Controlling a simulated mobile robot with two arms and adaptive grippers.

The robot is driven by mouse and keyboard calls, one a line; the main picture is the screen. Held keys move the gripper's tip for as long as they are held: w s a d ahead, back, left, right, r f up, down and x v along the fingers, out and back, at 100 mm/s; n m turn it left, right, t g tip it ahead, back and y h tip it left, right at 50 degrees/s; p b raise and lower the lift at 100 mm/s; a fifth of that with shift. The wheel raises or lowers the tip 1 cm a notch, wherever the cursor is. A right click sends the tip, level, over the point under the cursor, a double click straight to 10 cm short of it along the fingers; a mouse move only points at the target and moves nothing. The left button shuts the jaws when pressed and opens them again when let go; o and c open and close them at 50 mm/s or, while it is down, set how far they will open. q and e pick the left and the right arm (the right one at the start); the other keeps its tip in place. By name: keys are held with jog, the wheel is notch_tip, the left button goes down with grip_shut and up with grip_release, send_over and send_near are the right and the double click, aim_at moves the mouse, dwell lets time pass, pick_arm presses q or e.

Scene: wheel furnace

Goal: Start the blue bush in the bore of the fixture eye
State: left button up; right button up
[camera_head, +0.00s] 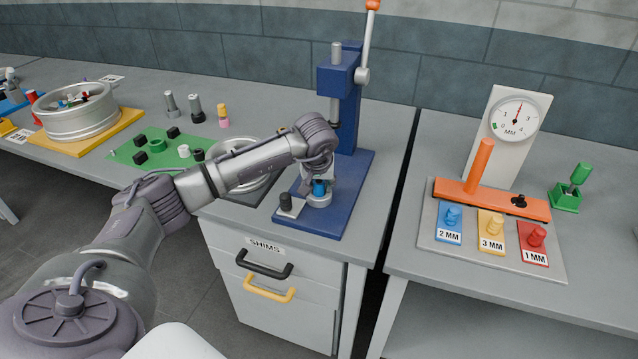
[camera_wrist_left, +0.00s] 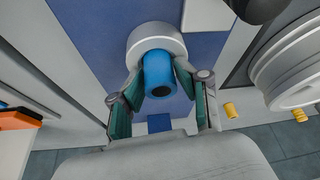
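The blue bush (camera_head: 319,187) is between the fingers of my left gripper (camera_head: 318,178), low over the blue press base. The grey ring-shaped fixture eye (camera_head: 320,201) is directly beneath it. In the left wrist view the fingers press on both sides of the blue bush (camera_wrist_left: 159,72), whose dark hole faces the camera. The far end of the bush overlaps the grey fixture eye (camera_wrist_left: 150,34). The bush hides the bore, so I cannot tell whether its end is inside or just above. My right gripper is not in view.
The blue press (camera_head: 340,95) with an orange-tipped lever rises just behind my left gripper. A wheel (camera_head: 243,178) lies left, behind my forearm. The right bench holds a dial gauge (camera_head: 514,121) and coloured shims (camera_head: 491,226).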

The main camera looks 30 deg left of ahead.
pick_arm(q)
jog(key=shift+o, duration=0.3)
jog(key=shift+s+d+f, duration=0.1)
jog(key=shift+s+f, duration=0.05)
jog(key=shift+f, duration=0.35)
jog(key=shift+r, duration=0.1)
